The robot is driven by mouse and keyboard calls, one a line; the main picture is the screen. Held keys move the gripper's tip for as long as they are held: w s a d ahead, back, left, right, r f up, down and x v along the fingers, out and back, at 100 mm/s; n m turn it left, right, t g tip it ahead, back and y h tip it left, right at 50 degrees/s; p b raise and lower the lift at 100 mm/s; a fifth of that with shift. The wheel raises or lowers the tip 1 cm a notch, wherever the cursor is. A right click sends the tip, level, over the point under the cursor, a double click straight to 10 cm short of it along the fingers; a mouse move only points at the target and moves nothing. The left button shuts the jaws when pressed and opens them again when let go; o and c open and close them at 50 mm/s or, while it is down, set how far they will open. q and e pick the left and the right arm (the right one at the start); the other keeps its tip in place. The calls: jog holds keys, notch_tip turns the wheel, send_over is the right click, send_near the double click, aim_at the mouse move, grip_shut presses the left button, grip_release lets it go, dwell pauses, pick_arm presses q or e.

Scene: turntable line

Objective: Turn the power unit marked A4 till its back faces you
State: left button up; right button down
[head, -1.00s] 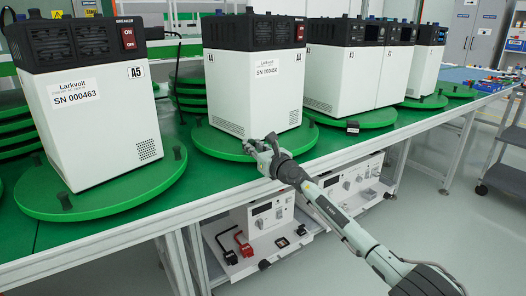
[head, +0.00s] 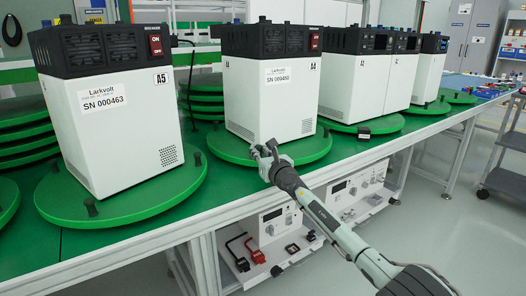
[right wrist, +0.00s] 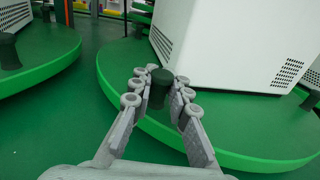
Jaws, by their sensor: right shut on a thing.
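The power unit marked A4 (head: 275,100) is a white box with a black top, standing in the middle of the head view. It shows a serial-number sticker, an A4 mark, a vent grid and a red switch at the top right. It stands on a round green turntable (head: 312,151) with dark pegs on its rim. My right gripper (head: 266,158) is at the turntable's near edge. In the right wrist view its fingers (right wrist: 160,97) are shut on a dark rim peg (right wrist: 159,84), below the white unit (right wrist: 225,40). My left gripper is not in view.
A unit marked A5 (head: 120,125) stands on its own turntable (head: 120,212) to the left. More units (head: 350,90) stand to the right. Boxes and plugs sit on a shelf (head: 285,262) below the table.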

jog(key=shift+s+a+f, duration=0.2)
jog(key=shift+a+f, duration=0.1)
jog(key=shift+a, duration=0.05)
jog(key=c, duration=1.6)
grip_release()
jog(key=shift+r, duration=0.15)
jog(key=shift+o, duration=0.7)
jog(key=shift+d, duration=0.1)
jog(key=shift+r, duration=0.1)
jog(key=shift+d, duration=0.1)
jog(key=shift+w+d, duration=0.1)
